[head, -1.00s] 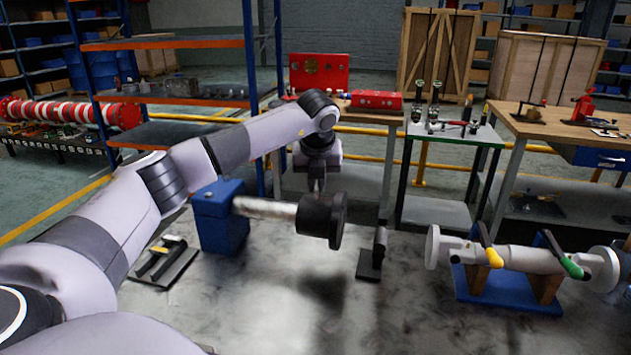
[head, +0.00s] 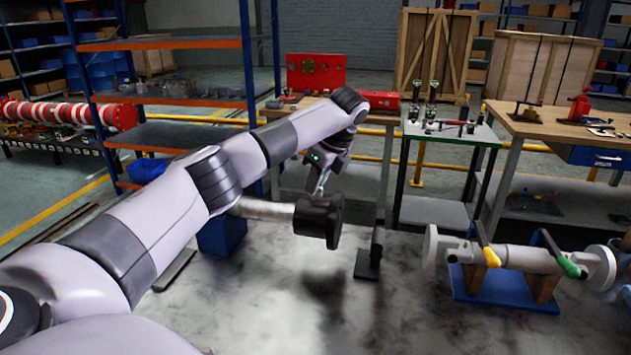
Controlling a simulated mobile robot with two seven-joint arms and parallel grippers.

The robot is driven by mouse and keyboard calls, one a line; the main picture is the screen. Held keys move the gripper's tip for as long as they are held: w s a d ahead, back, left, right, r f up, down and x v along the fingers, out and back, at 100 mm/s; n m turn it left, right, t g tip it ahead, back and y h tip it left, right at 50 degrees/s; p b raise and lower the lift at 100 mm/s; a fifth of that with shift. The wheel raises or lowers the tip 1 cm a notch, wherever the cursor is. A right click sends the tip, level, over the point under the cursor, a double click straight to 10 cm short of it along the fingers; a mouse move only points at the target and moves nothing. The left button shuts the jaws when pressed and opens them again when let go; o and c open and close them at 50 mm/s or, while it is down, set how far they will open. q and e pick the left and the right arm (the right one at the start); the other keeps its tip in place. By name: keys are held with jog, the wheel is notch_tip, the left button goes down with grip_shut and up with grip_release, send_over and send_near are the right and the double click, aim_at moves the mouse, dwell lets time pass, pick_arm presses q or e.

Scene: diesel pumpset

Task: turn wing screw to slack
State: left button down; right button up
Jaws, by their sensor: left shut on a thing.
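My left gripper (head: 319,184) points down just above the pale shaft (head: 264,209) and the black cylinder (head: 319,218) at its right end. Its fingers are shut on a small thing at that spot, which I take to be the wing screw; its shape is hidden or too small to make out. The shaft runs level from a blue block (head: 222,233) on the grey table. My left forearm covers the top of the block and part of the shaft. My right gripper is not in view.
A small black upright stand (head: 376,247) is right of the black cylinder. Further right, a grey pipe with a yellow-handled lever (head: 490,256) and a green-handled lever (head: 571,266) rests on a blue and wooden cradle. The table's front middle is clear.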

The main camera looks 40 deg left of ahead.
aim_at(326, 203)
pick_arm(q)
jog(key=shift+w+n+g, duration=0.1)
jog(key=shift+n+g, duration=0.3)
jog(key=shift+n, duration=0.5)
jog(key=c, duration=1.2)
grip_release()
jog(key=v, duration=0.7)
jog(key=shift+b, duration=0.45)
